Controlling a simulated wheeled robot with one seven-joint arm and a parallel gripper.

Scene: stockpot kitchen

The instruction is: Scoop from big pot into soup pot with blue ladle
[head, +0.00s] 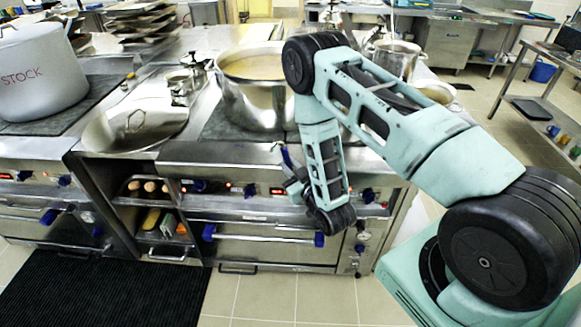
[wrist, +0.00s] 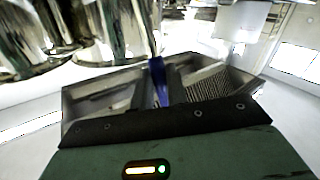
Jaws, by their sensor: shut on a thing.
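My gripper (head: 294,178) hangs in front of the stove, with the fingers also in the wrist view (wrist: 160,92). It is shut on the blue ladle's handle (wrist: 157,78), which shows as a short blue piece in the head view (head: 287,156). The ladle's bowl cannot be made out. A large open steel pot (head: 254,108), likely the big pot, stands on the stove behind the gripper and holds yellowish liquid. A smaller steel pot (head: 396,62) stands farther back on the right; I cannot tell whether it is the soup pot. My arm hides part of the stove top.
A large pale pot marked STOCK (head: 38,72) stands at the far left. A wide shallow pan (head: 132,132) lies left of the steel pot. Knobs and oven handles (head: 262,234) line the stove front. The tiled floor (head: 290,298) before it is clear beside a black mat (head: 100,290).

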